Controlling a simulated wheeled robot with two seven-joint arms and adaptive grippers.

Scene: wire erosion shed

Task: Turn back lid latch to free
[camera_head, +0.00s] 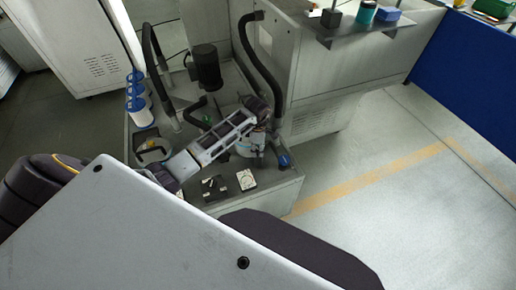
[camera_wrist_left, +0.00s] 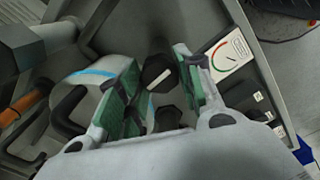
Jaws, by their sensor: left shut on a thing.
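My left gripper (camera_head: 252,146) reaches down over the grey tank unit, at the end of the arm coming in from the left. In the left wrist view its green-padded fingers (camera_wrist_left: 158,68) are on either side of a black knob with a white line (camera_wrist_left: 157,78), which appears to be the lid latch. The gripper is shut on it. A second dark knob or bolt (camera_wrist_left: 168,117) shows between the fingers, nearer the wrist. In the head view the latch is hidden by the gripper and arm. My right gripper is not in view.
A dial gauge (camera_head: 246,180) and a black switch box (camera_head: 215,187) sit beside the gripper on the tank unit's deck (camera_head: 275,190). Blue-and-white canisters (camera_head: 138,98), a black motor (camera_head: 207,68) and a thick black hose (camera_head: 262,65) stand behind. Open floor (camera_head: 400,190) lies right.

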